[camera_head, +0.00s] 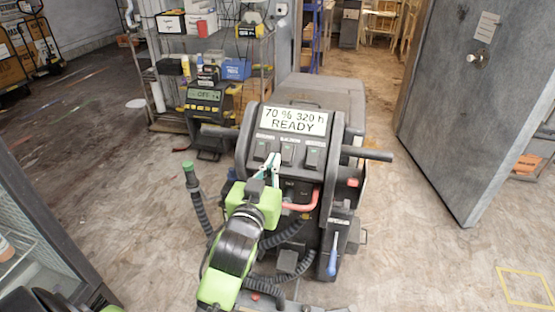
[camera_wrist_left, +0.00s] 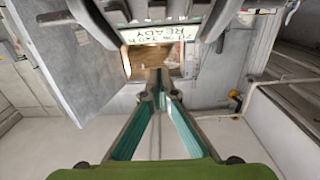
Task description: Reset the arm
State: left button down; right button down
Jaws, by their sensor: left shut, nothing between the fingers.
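My left arm, green and black, reaches up the middle of the head view to a dark floor machine with a display (camera_head: 293,121) reading "70 % 320 h READY". My left gripper (camera_head: 272,162) is in front of the machine's panel, just below the row of switches; whether it touches the panel I cannot tell. In the left wrist view, its teal-lined fingers (camera_wrist_left: 158,98) meet at the tips with nothing between them. The machine's display (camera_wrist_left: 160,36) shows upside down beyond them. My right gripper is not in view.
A green-capped hose (camera_head: 191,180) stands left of the machine, and a blue-handled lever (camera_head: 333,262) is at its lower right. A metal shelf (camera_head: 267,72) with boxes and bins stands behind. A large grey door (camera_head: 470,120) stands open at right.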

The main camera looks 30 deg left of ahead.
pick_arm(q)
jog(key=s+d+f+m+g+h, duration=0.1)
jog(key=s+d+f+g, duration=0.15)
jog(key=s+f, duration=0.4)
jog(key=s+d+f+m+g+h, duration=0.1)
jog(key=s+f+g, duration=0.25)
jog(key=f, duration=0.65)
jog(key=s+d+f+m+g+h, duration=0.15)
jog(key=s+f+g, duration=0.35)
jog(key=s, duration=0.5)
jog(key=s+d+f+m+g+h, duration=0.1)
jog(key=s+d+f+g, duration=0.2)
jog(key=s+f, duration=0.45)
jog(key=s+f+g, duration=0.1)
jog(key=s+f, duration=0.1)
jog(key=f, duration=1)
jog(key=s+f, duration=0.2)
jog(key=f, duration=1.1)
jog(key=s+a+f+g, duration=0.1)
jog(key=s+a+f, duration=0.2)
jog(key=s+f, duration=1.2)
jog(key=shift+s+a+f, duration=0.15)
jog(key=shift+s+f, duration=0.1)
jog(key=shift+s, duration=0.45)
